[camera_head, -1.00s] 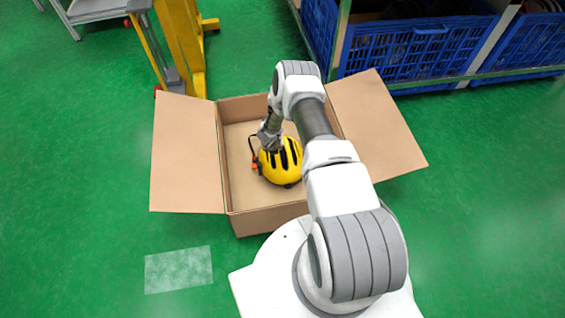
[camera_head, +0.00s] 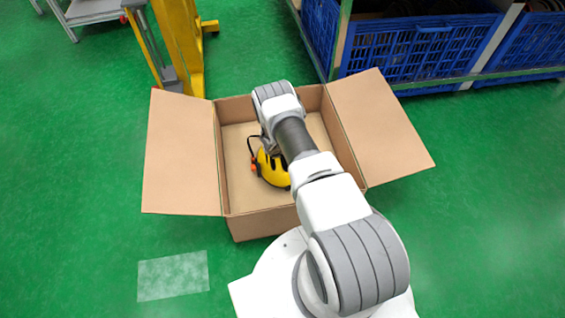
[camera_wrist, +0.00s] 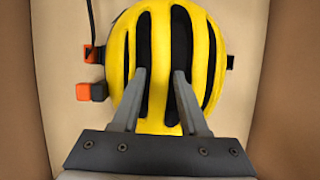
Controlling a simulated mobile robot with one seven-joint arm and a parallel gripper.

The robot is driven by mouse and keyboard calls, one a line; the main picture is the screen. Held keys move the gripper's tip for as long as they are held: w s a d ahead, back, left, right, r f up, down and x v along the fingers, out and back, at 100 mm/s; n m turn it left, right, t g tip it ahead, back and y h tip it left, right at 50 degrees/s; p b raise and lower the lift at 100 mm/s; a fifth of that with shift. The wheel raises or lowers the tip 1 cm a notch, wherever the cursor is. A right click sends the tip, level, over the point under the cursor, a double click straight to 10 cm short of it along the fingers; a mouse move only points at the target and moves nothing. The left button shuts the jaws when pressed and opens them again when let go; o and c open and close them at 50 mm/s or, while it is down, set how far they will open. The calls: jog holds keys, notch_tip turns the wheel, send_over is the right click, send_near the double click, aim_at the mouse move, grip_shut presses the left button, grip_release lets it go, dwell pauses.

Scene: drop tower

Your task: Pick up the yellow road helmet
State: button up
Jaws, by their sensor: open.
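The yellow road helmet (camera_head: 271,171) with black vents lies inside the open cardboard box. In the head view my arm covers part of it. In the wrist view the helmet (camera_wrist: 118,60) fills the middle, with its dark strap and orange buckle pieces at the left. My gripper (camera_wrist: 160,75) is open, its two fingertips apart over the helmet's vents on either side of a yellow rib. Whether the fingers touch the helmet or sit inside the vents I cannot tell.
The cardboard box (camera_head: 262,222) stands on the green floor with its side flaps spread left and right. Its walls rise around the helmet. A yellow post (camera_head: 178,45) stands behind at left. Blue crates (camera_head: 420,50) on a rack stand behind at right.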

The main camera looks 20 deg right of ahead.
grip_shut()
dwell(1.4)
